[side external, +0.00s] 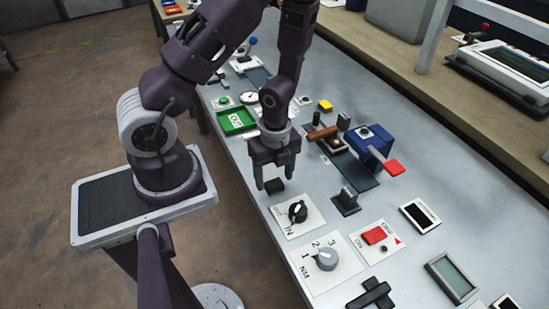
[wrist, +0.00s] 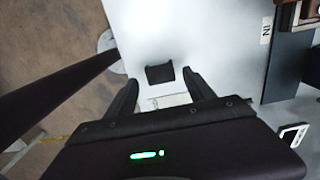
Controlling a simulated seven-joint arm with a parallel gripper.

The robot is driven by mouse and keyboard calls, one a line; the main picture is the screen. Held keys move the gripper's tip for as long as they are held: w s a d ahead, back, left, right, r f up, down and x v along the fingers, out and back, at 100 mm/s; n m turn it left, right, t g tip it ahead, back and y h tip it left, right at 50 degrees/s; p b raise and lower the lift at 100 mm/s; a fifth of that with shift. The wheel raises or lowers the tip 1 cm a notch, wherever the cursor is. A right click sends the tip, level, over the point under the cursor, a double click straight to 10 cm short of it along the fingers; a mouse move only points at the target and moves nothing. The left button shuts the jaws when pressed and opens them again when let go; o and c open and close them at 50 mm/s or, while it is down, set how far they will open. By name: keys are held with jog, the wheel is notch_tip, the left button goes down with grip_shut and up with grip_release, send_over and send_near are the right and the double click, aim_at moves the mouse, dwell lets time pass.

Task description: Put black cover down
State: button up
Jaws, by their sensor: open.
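A small black piece (side external: 274,187), which looks like the black cover, is at the left edge of the grey table, just below my gripper (side external: 273,182). My gripper points down with its two fingers apart. In the wrist view the black piece (wrist: 159,74) shows between and slightly beyond the fingertips (wrist: 159,79), with a gap on each side. I cannot tell whether it is raised or lying flat. A faint white outlined plate (wrist: 168,101) shows on the table between the fingers.
A black knob on a white plate (side external: 297,214) and a grey numbered dial (side external: 325,257) stand near the gripper. A blue block with a red tab (side external: 372,146) and a green tray (side external: 236,121) are beyond. The table edge drops to the floor at left.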

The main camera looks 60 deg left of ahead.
notch_tip(320, 180, up, 10)
jog(key=f, duration=0.1)
notch_tip(320, 180, up, 11)
jog(key=n+t+y, duration=0.2)
jog(key=n+y, duration=0.1)
jog(key=n, duration=0.5)
send_over(275, 184)
jog(key=s, duration=0.2)
jog(key=s+d+r+n+t+h, duration=0.3)
jog(key=s+d+r+n, duration=0.3)
jog(key=r+n, duration=0.4)
jog(key=shift+s+d+r+t, duration=0.15)
jog(key=shift+s+d+t, duration=0.05)
jog(key=shift+s+t, duration=0.1)
jog(key=shift+w, duration=0.1)
